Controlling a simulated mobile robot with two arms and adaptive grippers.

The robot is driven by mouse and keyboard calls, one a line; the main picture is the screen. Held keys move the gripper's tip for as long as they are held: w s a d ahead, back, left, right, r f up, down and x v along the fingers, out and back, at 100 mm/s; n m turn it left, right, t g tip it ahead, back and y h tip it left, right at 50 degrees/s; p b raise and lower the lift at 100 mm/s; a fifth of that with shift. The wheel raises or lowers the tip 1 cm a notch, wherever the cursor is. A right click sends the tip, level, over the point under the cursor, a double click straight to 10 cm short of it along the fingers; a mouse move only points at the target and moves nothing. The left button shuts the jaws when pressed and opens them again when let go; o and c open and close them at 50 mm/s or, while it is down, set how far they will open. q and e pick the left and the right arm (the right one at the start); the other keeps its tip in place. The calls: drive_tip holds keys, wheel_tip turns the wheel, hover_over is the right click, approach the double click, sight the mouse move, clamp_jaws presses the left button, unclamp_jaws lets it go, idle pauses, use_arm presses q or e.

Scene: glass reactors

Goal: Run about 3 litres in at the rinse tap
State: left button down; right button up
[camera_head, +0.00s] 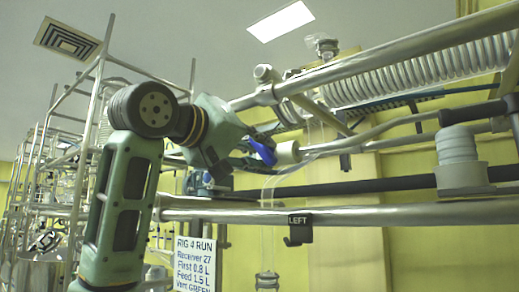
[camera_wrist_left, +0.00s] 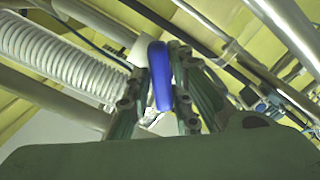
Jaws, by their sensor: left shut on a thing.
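A blue tap handle (camera_head: 262,150) shows in the head view at the end of my left arm. My left gripper (camera_head: 247,152) is shut on it. In the left wrist view the blue handle (camera_wrist_left: 160,76) stands between the two green fingers of my left gripper (camera_wrist_left: 157,100). A white cylindrical fitting (camera_head: 287,152) sits just right of the handle. A clear glass tube (camera_head: 268,225) hangs below it. I cannot tell whether liquid runs in it. My right gripper is not in view.
A sign (camera_head: 194,264) reads RIG 4 RUN, with receiver and feed figures. A coiled condenser (camera_head: 420,72) and steel bars cross above the handle. A metal scaffold (camera_head: 85,140) stands at left.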

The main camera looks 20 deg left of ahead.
use_arm(q)
drive_tip(key=m, duration=0.3)
drive_tip(key=shift+f+m, duration=0.2)
drive_tip(key=shift+m, duration=2.1)
drive_tip(key=c, duration=1.6)
unclamp_jaws()
drive_tip(key=shift+a+r, duration=0.1)
drive_tip(key=shift+a, duration=0.05)
drive_tip(key=shift+c, duration=0.2)
drive_tip(key=shift+s+r, duration=0.1)
drive_tip(key=shift+s, duration=0.2)
drive_tip(key=v, duration=1.1)
drive_tip(key=shift+s, duration=0.2)
